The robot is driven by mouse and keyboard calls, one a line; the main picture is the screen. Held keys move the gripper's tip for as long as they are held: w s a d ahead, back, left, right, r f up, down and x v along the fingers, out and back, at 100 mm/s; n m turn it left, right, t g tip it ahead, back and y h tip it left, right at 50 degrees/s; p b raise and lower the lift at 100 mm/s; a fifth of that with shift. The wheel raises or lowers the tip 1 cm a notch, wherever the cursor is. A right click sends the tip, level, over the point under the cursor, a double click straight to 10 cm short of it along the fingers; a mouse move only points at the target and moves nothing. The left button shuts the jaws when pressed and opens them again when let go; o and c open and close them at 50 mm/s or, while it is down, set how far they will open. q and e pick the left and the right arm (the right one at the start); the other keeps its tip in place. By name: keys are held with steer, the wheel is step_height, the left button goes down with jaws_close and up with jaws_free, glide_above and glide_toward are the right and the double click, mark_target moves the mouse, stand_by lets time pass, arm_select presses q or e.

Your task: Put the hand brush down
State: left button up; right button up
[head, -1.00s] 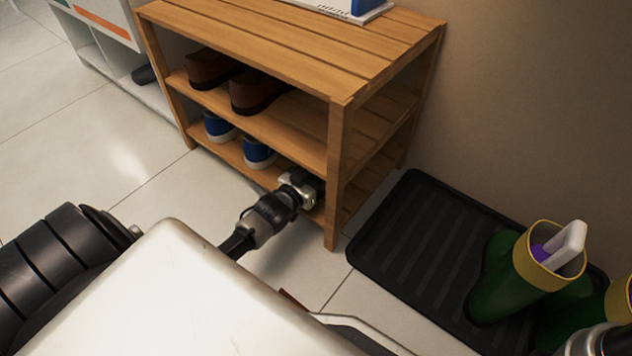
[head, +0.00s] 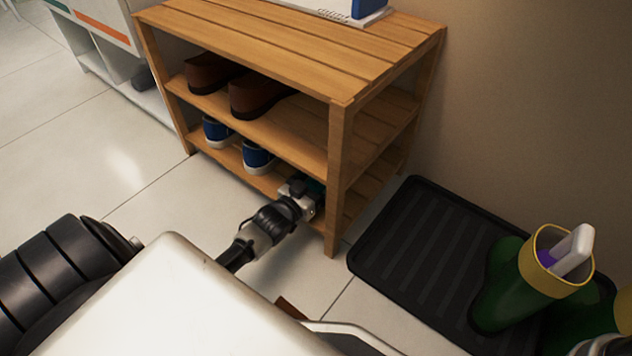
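My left gripper (head: 303,197) is at the front of the shoe rack's (head: 340,180) bottom shelf, beside the right front post. Its fingers point into the shelf and are mostly hidden, so I cannot tell if they are open or shut. A small dark teal patch shows just past the fingers, partly behind the post; I cannot tell what it is. A white-handled thing with a purple part (head: 573,250) stands in a green boot at the right; it may be the hand brush, but I cannot be sure.
Blue shoes (head: 258,157) stand on the bottom shelf, left of my gripper. Brown shoes (head: 257,97) are on the middle shelf. A black ribbed tray (head: 420,255) holds green boots (head: 512,285) by the wall. Open floor (head: 125,165) lies left of the rack.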

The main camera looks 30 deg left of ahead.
arm_select(q)
steer(key=shift+r, duration=0.2)
steer(key=shift+s+r+p, duration=0.1)
steer(key=shift+s+p, duration=0.3)
steer(key=shift+p, duration=0.05)
steer(key=s+p, duration=0.6)
steer(key=s, duration=0.5)
steer(key=shift+s+a, duration=0.15)
steer(key=shift+a, duration=0.3)
